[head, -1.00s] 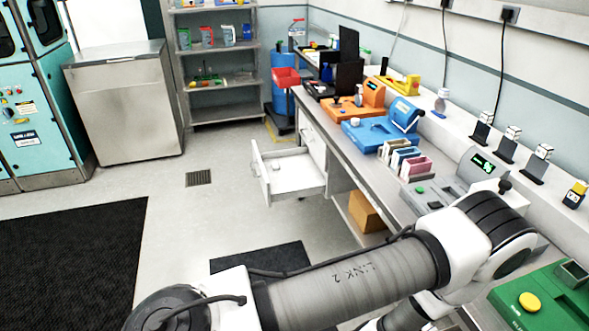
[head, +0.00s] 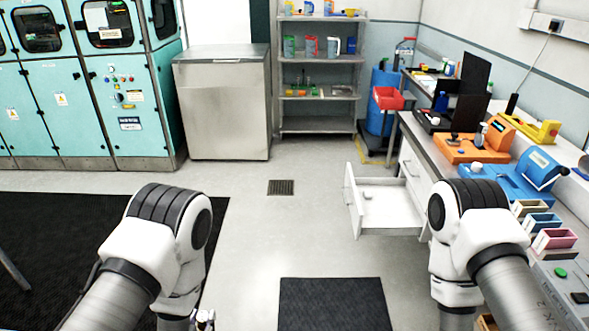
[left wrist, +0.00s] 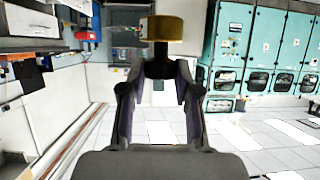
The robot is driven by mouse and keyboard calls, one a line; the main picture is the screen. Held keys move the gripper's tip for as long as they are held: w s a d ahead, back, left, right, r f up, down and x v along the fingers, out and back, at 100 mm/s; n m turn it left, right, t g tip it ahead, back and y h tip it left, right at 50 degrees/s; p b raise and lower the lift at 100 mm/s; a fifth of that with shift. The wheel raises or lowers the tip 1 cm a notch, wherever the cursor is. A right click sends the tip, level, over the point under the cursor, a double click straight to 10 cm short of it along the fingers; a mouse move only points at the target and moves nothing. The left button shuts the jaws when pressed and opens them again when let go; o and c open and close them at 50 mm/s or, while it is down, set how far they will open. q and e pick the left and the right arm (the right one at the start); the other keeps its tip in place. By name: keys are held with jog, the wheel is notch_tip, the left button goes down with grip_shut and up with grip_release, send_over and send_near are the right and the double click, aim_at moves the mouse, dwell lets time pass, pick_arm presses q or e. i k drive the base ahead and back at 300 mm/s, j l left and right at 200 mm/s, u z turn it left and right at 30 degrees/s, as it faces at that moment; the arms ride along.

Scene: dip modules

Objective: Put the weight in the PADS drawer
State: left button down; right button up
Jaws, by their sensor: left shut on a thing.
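A brass-coloured weight (left wrist: 162,29) shows at the top of the left wrist view, with a narrow dark neck below its wide round body. My left gripper (left wrist: 160,62) is shut on that neck. In the head view only a bit of the left gripper (head: 205,319) shows at the bottom edge, and the weight cannot be made out there. I cannot read a PADS label. My right gripper is out of view.
The bench (head: 447,160) along the right holds an orange device (head: 478,148), a blue device (head: 510,182) and small coloured boxes. A dark mat (head: 333,303) lies on the floor in front. Open floor lies between the left arm and the drawer.

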aim_at(367, 218)
jog(key=i+u, duration=0.1)
jog(key=i, duration=2.8)
jog(key=i+j+z, duration=0.1)
jog(key=i+z, duration=0.3)
jog(key=i+j+z, duration=0.25)
jog(key=i+z, duration=0.15)
jog(key=i, duration=0.15)
jog(key=i+j+z, duration=0.8)
jog(key=j, duration=0.15)
jog(key=z, duration=2.7)
